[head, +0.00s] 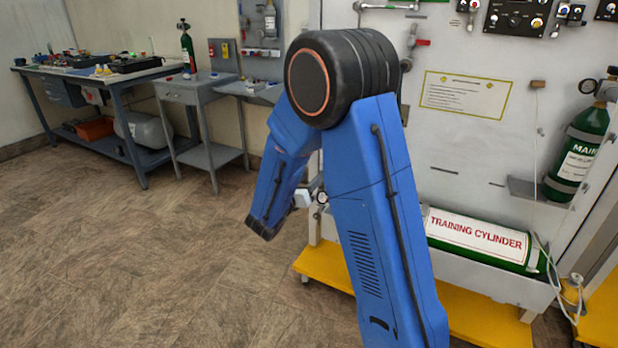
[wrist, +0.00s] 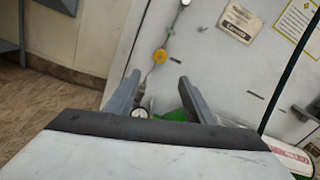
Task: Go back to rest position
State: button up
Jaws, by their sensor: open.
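My gripper shows in the wrist view (wrist: 155,90), with its two grey fingers apart and nothing between them. Beyond the fingers is the white trainer panel (wrist: 225,75). My blue arm fills the middle of the head view, folded at its black elbow joint, and hides part of the panel. The gripper's fingers are not clear in the head view. The green training cylinder (head: 478,240) with a white label lies along the bottom of the panel, and part of it is behind my arm.
A yellow base (head: 470,318) runs under the panel. An upright green main cylinder (head: 577,155) is at the right. A workbench (head: 100,78) and a small grey side table (head: 195,90) stand at the back left. The floor (head: 120,260) at the left is clear.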

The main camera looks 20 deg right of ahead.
jog(key=s+d+r+m+g+y, duration=0.2)
jog(key=s+d+m+g, duration=0.25)
jog(key=s+m, duration=0.55)
jog(key=s+d+r+m+g+y, duration=0.1)
jog(key=s+d+r+m+g, duration=0.35)
jog(key=s, duration=1.05)
jog(key=s+a+m+t+y, duration=0.2)
jog(key=s+a+m+y, duration=0.9)
jog(key=s+a+m, duration=0.3)
jog(key=shift+s+a+f+t, duration=0.4)
jog(key=shift+s+a, duration=0.6)
jog(key=shift+a, duration=0.25)
